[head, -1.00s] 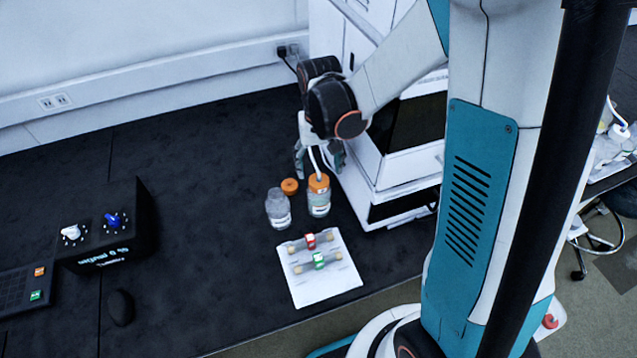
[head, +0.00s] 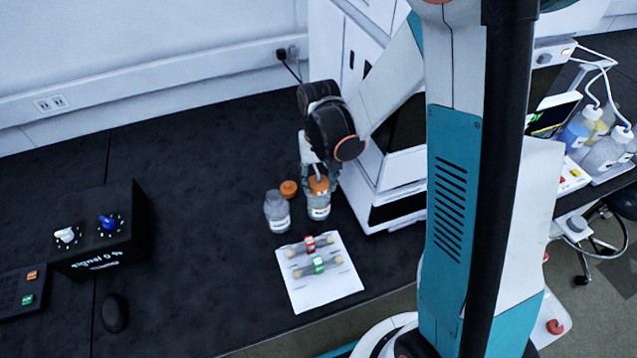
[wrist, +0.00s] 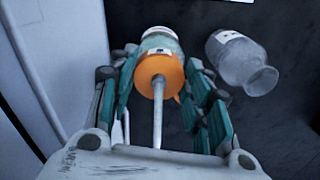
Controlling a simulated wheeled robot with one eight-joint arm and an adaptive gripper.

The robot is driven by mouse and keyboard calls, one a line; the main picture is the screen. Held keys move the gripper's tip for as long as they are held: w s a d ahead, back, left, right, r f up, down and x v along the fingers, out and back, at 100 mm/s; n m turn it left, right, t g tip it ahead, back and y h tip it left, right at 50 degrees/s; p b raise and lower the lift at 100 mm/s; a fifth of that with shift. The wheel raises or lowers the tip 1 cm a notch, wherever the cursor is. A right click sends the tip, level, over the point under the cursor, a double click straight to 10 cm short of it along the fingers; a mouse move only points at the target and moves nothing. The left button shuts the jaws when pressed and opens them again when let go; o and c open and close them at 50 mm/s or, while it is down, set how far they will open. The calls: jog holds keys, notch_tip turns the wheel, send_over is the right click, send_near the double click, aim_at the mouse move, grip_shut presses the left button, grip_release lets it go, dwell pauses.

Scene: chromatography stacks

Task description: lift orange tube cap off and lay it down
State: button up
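The orange tube cap (head: 319,184) sits on a labelled bottle (head: 319,207), with a pale tube rising from its top. In the wrist view the cap (wrist: 158,77) lies between the teal fingers of my gripper (wrist: 162,75), with the tube (wrist: 158,115) running towards the camera. My gripper (head: 320,178) is lowered around the cap from above. The fingers stand apart on both sides, and slim gaps seem to show beside the cap. Finger contact is not clear in the head view.
An uncapped clear bottle (head: 277,212) stands close on the left, with a loose orange cap (head: 288,188) behind it. A white sheet (head: 315,292) with small red and green items lies in front. White stacked instruments (head: 390,180) stand close on the right.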

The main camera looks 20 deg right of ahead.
dwell(0.3)
notch_tip(320, 180, up, 20)
jog(key=p, duration=0.6)
notch_tip(320, 180, up, 4)
jog(key=p, duration=0.3)
send_over(319, 183)
dwell(0.6)
